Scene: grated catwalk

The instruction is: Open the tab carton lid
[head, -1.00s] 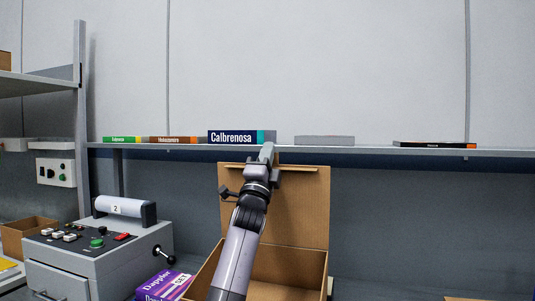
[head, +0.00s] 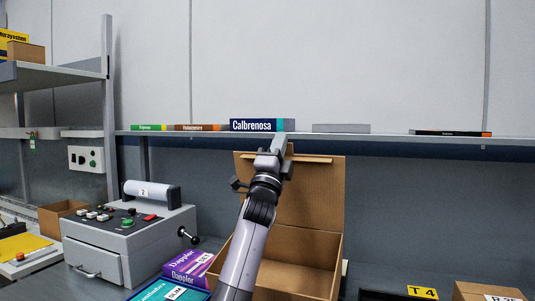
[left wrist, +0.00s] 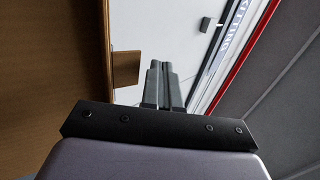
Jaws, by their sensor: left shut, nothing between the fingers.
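The tab carton (head: 300,276) is a brown cardboard box standing in the lower middle of the head view. Its lid (head: 318,200) stands upright at the back, with a folded tab along its top edge, and the inside I can see looks empty. My left gripper (head: 279,145) is shut and empty at the top edge of the lid, and my arm hides part of the lid and the box's left side. In the left wrist view the shut fingers (left wrist: 158,85) are beside brown cardboard (left wrist: 50,75); I cannot tell whether they touch it. My right gripper is not in view.
A shelf (head: 400,141) with several flat boxes, one a blue Calbrenosa box (head: 262,125), runs behind the lid. A grey control machine (head: 130,240) stands left. Purple (head: 188,266) and teal (head: 168,291) boxes lie left of the carton. A small carton (head: 487,292) is at lower right.

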